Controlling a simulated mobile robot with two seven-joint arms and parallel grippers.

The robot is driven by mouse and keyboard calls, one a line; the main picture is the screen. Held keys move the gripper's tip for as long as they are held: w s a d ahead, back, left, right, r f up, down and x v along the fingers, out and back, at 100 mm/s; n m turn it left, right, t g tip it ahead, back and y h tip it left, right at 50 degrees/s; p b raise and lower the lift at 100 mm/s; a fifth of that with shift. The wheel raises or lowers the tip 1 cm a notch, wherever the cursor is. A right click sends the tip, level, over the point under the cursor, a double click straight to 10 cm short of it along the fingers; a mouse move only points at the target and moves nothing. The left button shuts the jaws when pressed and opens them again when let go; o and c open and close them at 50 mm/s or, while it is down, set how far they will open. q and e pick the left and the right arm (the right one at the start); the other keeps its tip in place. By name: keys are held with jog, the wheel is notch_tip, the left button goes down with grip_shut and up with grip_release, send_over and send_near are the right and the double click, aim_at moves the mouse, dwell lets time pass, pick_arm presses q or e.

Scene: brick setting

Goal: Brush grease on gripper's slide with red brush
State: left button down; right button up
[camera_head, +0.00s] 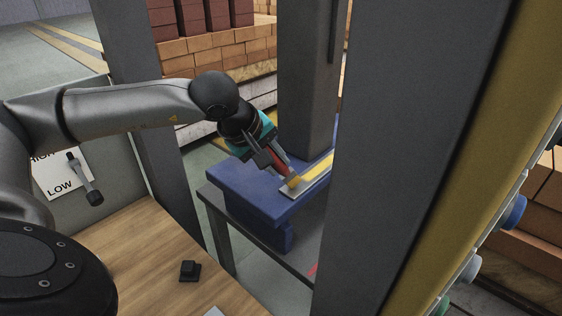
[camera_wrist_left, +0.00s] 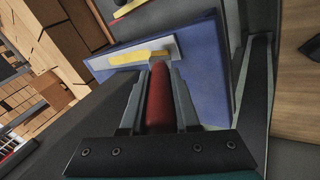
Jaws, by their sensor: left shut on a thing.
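My left gripper (camera_head: 283,168) is shut on the red brush (camera_head: 281,167) above the blue block of the machine (camera_head: 245,196). In the left wrist view the red handle (camera_wrist_left: 158,100) lies between the two fingers, and the bristle end points at the slide. The slide is a light metal plate (camera_wrist_left: 102,62) on the blue block, with a yellow grease strip (camera_wrist_left: 130,58) along it. The brush tip is at the near end of the yellow strip; I cannot tell whether it touches. My right gripper is not in view.
A thick grey post (camera_head: 400,160) stands at the right and hides part of the blue block. Another grey column (camera_head: 310,75) rises behind the slide. A wooden table (camera_head: 150,250) carries a small black object (camera_head: 190,270). Stacked bricks (camera_head: 225,50) stand behind.

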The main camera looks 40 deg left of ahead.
pick_arm(q)
jog(key=shift+r, duration=0.1)
jog(key=shift+r+p, duration=1.8)
jog(key=shift+r, duration=1.15)
jog(key=shift+r+p, duration=0.8)
jog(key=shift+r, duration=0.75)
